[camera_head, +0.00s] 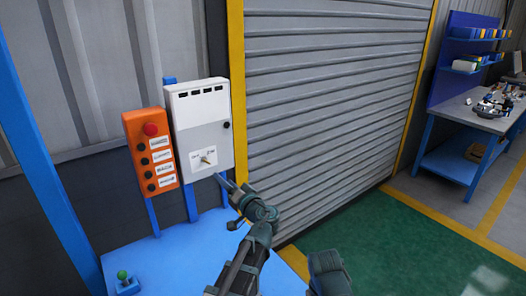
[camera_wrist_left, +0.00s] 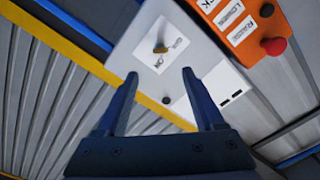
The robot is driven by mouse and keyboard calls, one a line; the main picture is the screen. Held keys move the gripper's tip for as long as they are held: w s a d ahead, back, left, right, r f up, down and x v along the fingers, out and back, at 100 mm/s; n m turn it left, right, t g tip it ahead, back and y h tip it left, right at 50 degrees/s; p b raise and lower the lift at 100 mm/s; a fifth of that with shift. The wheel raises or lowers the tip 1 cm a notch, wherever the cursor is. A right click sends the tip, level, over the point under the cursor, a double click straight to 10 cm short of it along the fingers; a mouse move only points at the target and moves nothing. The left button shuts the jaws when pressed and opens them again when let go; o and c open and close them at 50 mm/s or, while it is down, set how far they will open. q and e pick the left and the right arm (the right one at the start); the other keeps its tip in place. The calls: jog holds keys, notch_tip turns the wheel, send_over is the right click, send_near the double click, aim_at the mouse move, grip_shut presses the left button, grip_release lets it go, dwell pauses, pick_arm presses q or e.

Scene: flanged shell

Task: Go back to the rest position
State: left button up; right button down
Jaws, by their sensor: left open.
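My left gripper (camera_head: 222,180) is in front of the lower right of a white control box (camera_head: 198,104). In the left wrist view the two dark blue fingers of this gripper (camera_wrist_left: 160,75) stand wide apart with nothing between them. A brass key or knob (camera_head: 205,161) sits on a white label on the box. In the left wrist view the knob (camera_wrist_left: 161,48) lies just beyond the fingertips, not gripped. A dark grey part of my body (camera_head: 328,272) shows at the bottom of the head view; my right gripper does not show.
An orange button panel (camera_head: 151,150) with a red stop button is left of the box. A grey roller shutter (camera_head: 330,95) stands behind. Green floor (camera_head: 400,245) and a workbench (camera_head: 460,118) are at right.

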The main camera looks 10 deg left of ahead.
pick_arm(q)
jog(key=s+d+f+g+h, duration=0.35)
jog(key=s+f, duration=0.35)
jog(key=f, duration=0.3)
jog(key=s+d+f+m+g+h, duration=0.2)
jog(key=s+d+f+g+h, duration=0.2)
jog(key=s+d, duration=0.5)
jog(key=s+d+f+m+g+h, duration=0.2)
jog(key=s+d+f+g+h, duration=0.2)
jog(key=s+d+f, duration=0.3)
jog(key=s+d+g, duration=0.1)
jog(key=s+d, duration=0.1)
jog(key=s, duration=0.1)
jog(key=shift+s+d+f+h, duration=0.15)
jog(key=shift+f+h, duration=0.2)
jog(key=shift+f, duration=0.05)
